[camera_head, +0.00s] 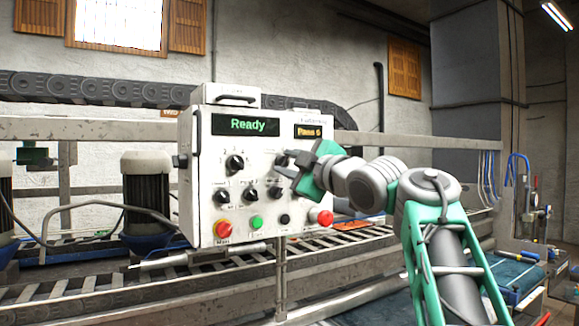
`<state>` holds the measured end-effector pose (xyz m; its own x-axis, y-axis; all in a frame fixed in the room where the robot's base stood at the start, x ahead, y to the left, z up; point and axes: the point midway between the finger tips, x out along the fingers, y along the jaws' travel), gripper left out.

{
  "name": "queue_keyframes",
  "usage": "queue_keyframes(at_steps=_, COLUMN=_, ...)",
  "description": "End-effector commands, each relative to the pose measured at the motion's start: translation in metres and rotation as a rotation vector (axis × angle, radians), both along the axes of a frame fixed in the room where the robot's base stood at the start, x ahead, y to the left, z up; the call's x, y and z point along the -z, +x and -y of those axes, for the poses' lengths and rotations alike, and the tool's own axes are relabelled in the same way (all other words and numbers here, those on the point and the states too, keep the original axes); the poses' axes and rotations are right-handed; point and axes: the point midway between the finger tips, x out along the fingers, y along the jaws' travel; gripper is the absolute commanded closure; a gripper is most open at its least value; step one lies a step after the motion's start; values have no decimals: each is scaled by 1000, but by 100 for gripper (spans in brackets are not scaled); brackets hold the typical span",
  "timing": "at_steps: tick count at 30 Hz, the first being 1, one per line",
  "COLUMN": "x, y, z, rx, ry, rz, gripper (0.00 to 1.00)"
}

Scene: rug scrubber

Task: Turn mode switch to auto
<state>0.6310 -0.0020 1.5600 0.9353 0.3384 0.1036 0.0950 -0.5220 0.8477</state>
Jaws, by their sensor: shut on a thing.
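A white control box (205,215) faces me, with a display reading "Ready" in green and a smaller orange one reading "Pass" with a digit. A black rotary knob (235,164) sits at the upper left of its face. Three more black knobs are in the row below, at left (222,195), middle (250,194) and right (275,193).
Along the panel's bottom are a red button (222,228), a green button (256,222), a black button (285,219) and a large red button (322,217) just below my gripper. A roller conveyor (90,300) runs beneath the box. A metal rail (90,127) passes behind it.

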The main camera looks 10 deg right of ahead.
Motion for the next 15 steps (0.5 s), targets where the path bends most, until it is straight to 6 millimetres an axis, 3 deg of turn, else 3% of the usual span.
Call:
queue_keyframes(at_steps=1, x=6, y=2, z=0, rx=-3, ry=24, rz=-20, gripper=100)
queue_keyframes(at_steps=15, x=7, y=2, z=0, rx=-2, ry=149, rz=-63, gripper=100)
